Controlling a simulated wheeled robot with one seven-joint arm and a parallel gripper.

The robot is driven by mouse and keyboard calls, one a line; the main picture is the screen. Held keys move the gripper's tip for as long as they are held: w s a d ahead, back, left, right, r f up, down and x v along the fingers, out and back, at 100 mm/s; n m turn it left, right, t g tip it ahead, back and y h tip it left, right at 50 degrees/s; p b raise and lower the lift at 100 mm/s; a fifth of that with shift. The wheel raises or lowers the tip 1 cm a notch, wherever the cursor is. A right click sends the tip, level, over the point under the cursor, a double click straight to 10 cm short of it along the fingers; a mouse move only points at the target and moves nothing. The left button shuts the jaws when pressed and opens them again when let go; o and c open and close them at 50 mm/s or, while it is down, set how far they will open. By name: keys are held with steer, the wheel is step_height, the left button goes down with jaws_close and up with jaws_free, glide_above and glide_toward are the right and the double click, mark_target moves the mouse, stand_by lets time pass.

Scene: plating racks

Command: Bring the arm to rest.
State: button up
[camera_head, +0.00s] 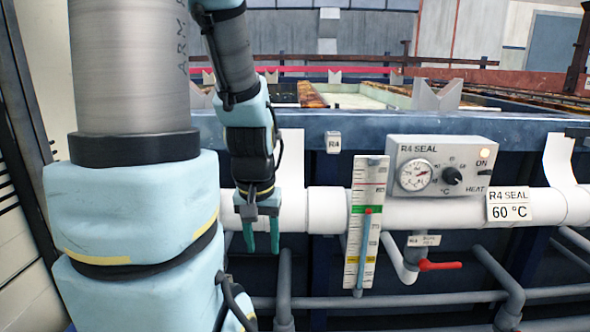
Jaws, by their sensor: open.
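My gripper (261,248) hangs at the end of my arm, left of the picture's middle, with its two teal fingers pointing down. The fingers stand apart with nothing between them, so it is open and empty. It hangs in front of the white horizontal pipe (327,210). I cannot tell the gap between gripper and pipe. My arm covers the left part of the view and hides what lies behind it.
Right of my gripper is an upright gauge strip (365,225). Beyond it are the R4 SEAL control box (441,167), a 60 °C sign (509,205) and a red-handled valve (438,265). The blue tank rim (300,127) runs above. Grey pipes (400,300) run below.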

step_height(320, 180, up, 14)
steer(key=p, duration=1.2)
steer(key=shift+p, duration=0.4)
steer(key=shift+r, duration=0.1)
